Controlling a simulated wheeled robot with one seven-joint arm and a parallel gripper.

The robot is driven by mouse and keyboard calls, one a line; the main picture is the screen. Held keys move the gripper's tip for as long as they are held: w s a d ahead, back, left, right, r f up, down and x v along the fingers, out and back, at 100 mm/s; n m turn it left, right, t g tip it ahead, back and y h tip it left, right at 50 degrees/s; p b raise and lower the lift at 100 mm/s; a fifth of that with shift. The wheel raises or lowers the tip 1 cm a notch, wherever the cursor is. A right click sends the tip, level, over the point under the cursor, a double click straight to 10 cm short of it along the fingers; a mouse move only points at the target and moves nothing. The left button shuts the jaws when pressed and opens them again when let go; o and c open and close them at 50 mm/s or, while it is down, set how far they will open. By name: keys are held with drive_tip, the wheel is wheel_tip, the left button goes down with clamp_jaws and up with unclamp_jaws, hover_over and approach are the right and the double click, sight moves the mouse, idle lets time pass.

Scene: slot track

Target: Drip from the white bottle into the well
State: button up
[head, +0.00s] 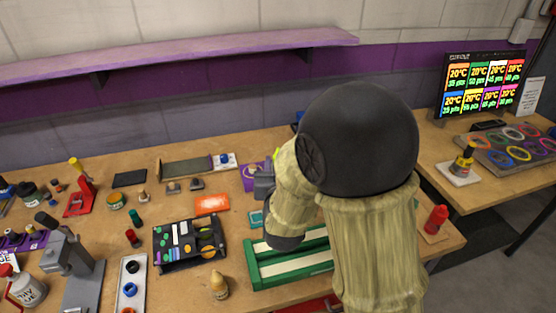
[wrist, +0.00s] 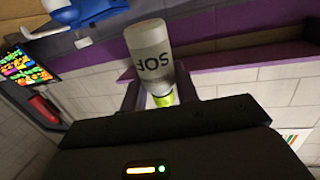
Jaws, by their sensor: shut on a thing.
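The white bottle (wrist: 150,55) shows in the wrist view, with dark letters "SOF" on its side and a yellow-green cap or neck (wrist: 165,98) nearest my gripper (wrist: 161,92). My gripper is shut on it, with a finger on each side near the cap. In the head view my gripper (head: 264,181) is above the middle of the bench, partly hidden by my arm. A yellow-green bit (head: 278,154) shows beside it there; the bottle's white body is hidden. I cannot tell which thing is the well.
A green tray (head: 262,273) with pale strips lies under my arm. A red bottle (head: 436,219) stands at the right bench edge. A purple shelf (head: 180,52) runs along the wall.

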drive_tip(key=f+m+g+p, duration=0.1)
drive_tip(key=f+g+p, duration=0.1)
drive_tip(key=g+p, duration=0.1)
drive_tip(key=shift+s+a+f+m, duration=0.15)
drive_tip(key=shift+s+f+m, duration=0.15)
drive_tip(key=shift+f+m, duration=0.1)
drive_tip(key=f+g, duration=0.1)
drive_tip(key=m+g+p, duration=0.1)
drive_tip(key=f+g+y+p, duration=0.1)
drive_tip(key=shift+s+a+f, duration=0.15)
drive_tip(key=shift+s+f, duration=0.15)
drive_tip(key=shift+f, duration=0.05)
drive_tip(key=f+g+p, duration=0.1)
drive_tip(key=s+f+m+g+y+p, duration=0.1)
drive_tip(key=f+g, duration=0.1)
drive_tip(key=g, duration=0.1)
drive_tip(key=shift+s+a+f+m+y+p, duration=0.1)
drive_tip(key=shift+s+a+m+y+p, duration=0.1)
drive_tip(key=shift+a+m+y+p, duration=0.15)
drive_tip(key=f+g+p, duration=0.1)
drive_tip(key=p, duration=0.1)
drive_tip(key=s+a+f+m+g+y+p, duration=0.1)
drive_tip(key=g+p, duration=0.1)
drive_tip(key=p, duration=0.1)
drive_tip(key=shift+s+f+y, duration=0.15)
drive_tip(key=shift+f+y, duration=0.05)
drive_tip(key=shift+y, duration=0.05)
drive_tip(key=shift+d+f+m+g+y+p, duration=0.1)
drive_tip(key=shift+f+m+g+y+p, duration=0.35)
drive_tip(key=shift+g+p, duration=0.35)
